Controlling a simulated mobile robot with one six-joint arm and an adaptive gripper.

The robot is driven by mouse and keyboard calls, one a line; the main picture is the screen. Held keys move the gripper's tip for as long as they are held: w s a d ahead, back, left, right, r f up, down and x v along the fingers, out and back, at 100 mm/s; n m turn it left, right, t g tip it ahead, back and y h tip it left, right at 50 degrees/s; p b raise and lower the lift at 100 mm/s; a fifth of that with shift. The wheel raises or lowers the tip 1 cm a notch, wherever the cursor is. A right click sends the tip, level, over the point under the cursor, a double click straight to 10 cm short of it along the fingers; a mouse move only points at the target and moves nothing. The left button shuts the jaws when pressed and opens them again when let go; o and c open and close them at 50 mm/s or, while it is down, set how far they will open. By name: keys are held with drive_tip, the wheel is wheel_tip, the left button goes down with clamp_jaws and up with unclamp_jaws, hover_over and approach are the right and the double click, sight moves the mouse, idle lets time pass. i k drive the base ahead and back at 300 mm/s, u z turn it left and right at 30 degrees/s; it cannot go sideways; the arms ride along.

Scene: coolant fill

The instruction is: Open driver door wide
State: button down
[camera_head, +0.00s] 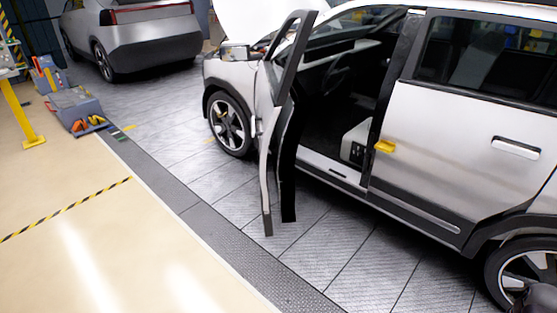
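The driver door (268,170) of the silver car (440,150) stands swung out from the body, seen nearly edge-on. Its window frame rises above, and its lower edge hangs over the grey tiled floor. The doorway is open, showing the dark cabin, the steering wheel (338,72) and the sill (335,168). A side mirror (236,52) shows left of the door frame. The rear door is shut. A small yellow piece (385,146) sits at its front edge.
Grey floor is clear in front of the open door. A second silver car (140,35) stands at the back left. Grey equipment (75,108) and a yellow stand (20,115) are at the left. The car's hood (250,15) appears raised. A yellow-black floor stripe (65,210) lies left.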

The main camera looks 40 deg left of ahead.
sight(284, 108)
drive_tip(key=u, duration=0.4)
drive_tip(key=i, duration=0.65)
drive_tip(key=u, duration=1.05)
drive_tip(key=i, duration=0.8)
drive_tip(key=u, duration=0.35)
